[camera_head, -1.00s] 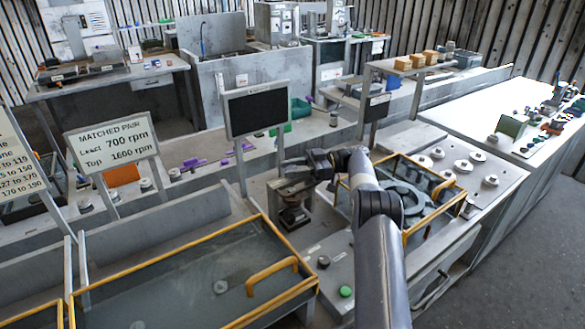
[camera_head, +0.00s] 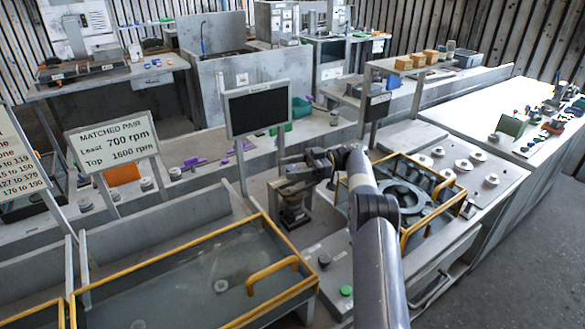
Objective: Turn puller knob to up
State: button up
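A dark puller-like device (camera_head: 294,211) stands on the grey bench between the yellow-railed guards. A small dark knob (camera_head: 324,260) sits on the sloped panel in front, close to a green button (camera_head: 346,291). I cannot tell from the picture which way the knob points. My gripper (camera_head: 284,170) is above the dark device, pointing left, with its fingers apart and nothing seen between them. It is well above and behind the knob, not touching it. My arm comes up from the bottom right of the knob and leaves it in view.
A yellow-railed guard (camera_head: 270,275) stands at left and another, around a round grey housing (camera_head: 403,195), at right. A black screen (camera_head: 257,108) on posts rises behind my gripper. A "MATCHED PAIR" sign (camera_head: 112,138) stands at left. Space above the front panel is clear.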

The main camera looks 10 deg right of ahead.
notch_tip(320, 180, up, 10)
jog(key=shift+b, duration=0.3)
dwell(0.4)
jog(key=w+a+r+m+t+y+b, duration=0.2)
jog(key=w+a+r+t+y+b, duration=0.15)
jog(key=r+t, duration=0.4)
jog(key=m+t+h+b, duration=0.7)
jog(key=m+t+h, duration=0.5)
jog(key=m+h, duration=0.6)
send_near(292, 167)
jog(key=shift+n+h, duration=0.9)
jog(key=shift+h, duration=0.05)
jog(key=w, duration=0.3)
jog(key=w+a+p, duration=0.1)
jog(key=w, duration=0.2)
jog(key=w+p, duration=0.1)
jog(key=w, duration=0.2)
jog(key=shift+w+a, duration=0.35)
